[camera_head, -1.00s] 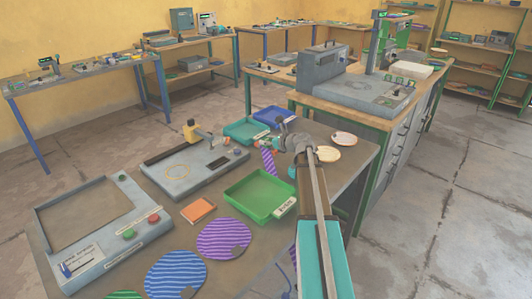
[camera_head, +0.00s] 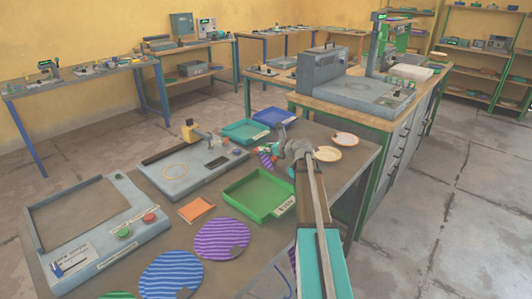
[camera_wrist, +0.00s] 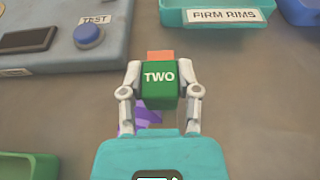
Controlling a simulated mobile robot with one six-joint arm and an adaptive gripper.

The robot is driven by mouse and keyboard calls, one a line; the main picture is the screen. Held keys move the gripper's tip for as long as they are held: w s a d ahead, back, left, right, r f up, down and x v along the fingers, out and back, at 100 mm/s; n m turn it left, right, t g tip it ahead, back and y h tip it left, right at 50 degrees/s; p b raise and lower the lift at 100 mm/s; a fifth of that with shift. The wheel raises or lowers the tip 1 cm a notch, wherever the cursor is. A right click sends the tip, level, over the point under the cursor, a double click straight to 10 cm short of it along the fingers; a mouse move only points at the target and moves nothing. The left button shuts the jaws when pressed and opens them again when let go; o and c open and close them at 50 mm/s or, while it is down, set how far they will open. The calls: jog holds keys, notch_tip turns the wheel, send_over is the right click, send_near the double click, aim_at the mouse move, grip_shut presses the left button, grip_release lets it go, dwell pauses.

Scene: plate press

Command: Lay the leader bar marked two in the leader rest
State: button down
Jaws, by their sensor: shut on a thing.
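The leader bar marked TWO (camera_wrist: 159,83) is a green block with white lettering in the wrist view. My gripper (camera_wrist: 160,88) is shut on it, with one finger on each side. An orange piece (camera_wrist: 160,58) shows just beyond the block, and a purple striped piece (camera_wrist: 146,116) shows below it, partly hidden. In the head view my gripper (camera_head: 281,150) is above the far part of the near table, beyond the green tray, and a purple striped piece (camera_head: 266,158) shows at it. I cannot tell which thing is the leader rest.
A green tray (camera_head: 232,203), a teal tray labelled FIRM RIMS (camera_wrist: 222,15) and a blue tray (camera_head: 270,116) stand on the table. A grey device with a blue TEST button (camera_wrist: 88,35) is to the left. Striped discs (camera_head: 221,240) lie in front.

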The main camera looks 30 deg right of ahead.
jog(key=shift+f, duration=0.25)
jog(key=shift+c, duration=1.7)
grip_release()
jog(key=shift+r, duration=0.15)
jog(key=shift+s, duration=0.15)
jog(key=p+v, duration=0.3)
jog(key=v, duration=0.8)
jog(key=shift+s+d+r, duration=0.15)
jog(key=shift+s+r, duration=0.05)
jog(key=shift+s, duration=0.1)
